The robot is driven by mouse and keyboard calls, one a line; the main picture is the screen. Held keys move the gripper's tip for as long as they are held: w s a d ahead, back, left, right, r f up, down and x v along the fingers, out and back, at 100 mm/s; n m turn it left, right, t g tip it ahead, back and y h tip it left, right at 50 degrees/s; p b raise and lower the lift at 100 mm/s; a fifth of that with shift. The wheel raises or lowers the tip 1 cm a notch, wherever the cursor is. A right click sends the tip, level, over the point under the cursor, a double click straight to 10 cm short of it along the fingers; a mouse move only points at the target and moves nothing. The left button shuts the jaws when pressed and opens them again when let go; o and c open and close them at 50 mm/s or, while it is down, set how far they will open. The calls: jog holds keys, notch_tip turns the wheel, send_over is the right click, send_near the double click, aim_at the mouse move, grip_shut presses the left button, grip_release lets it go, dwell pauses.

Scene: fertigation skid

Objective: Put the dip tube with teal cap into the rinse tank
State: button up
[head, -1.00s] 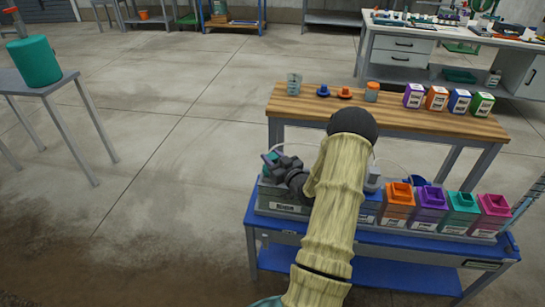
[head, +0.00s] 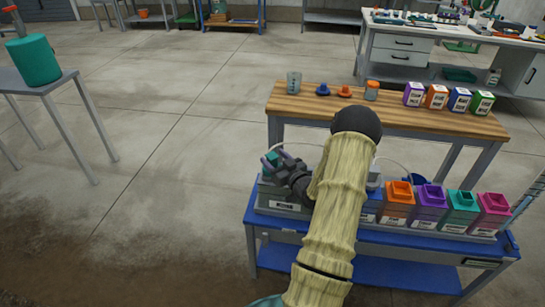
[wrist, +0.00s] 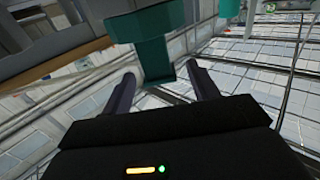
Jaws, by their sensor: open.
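My gripper (head: 273,157) is open at the left end of the blue skid, with its fingers spread. It also shows in the wrist view (wrist: 160,77). The tube below the cap is hidden. The grey tank (head: 283,204) with a white label stands at the left end of the row. I cannot tell whether it is the rinse tank.
Orange (head: 398,205), purple (head: 428,208), teal (head: 459,211) and pink (head: 490,214) tanks stand right of my arm on the skid (head: 372,237). A wooden table (head: 440,122) behind holds small items and labelled boxes. Open floor lies left.

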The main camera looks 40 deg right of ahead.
jog(key=s+a, duration=0.1)
jog(key=s, duration=1.4)
jog(key=shift+s+a, duration=0.15)
jog(key=shift+s, duration=0.2)
jog(key=shift+w, duration=0.1)
dwell(0.7)
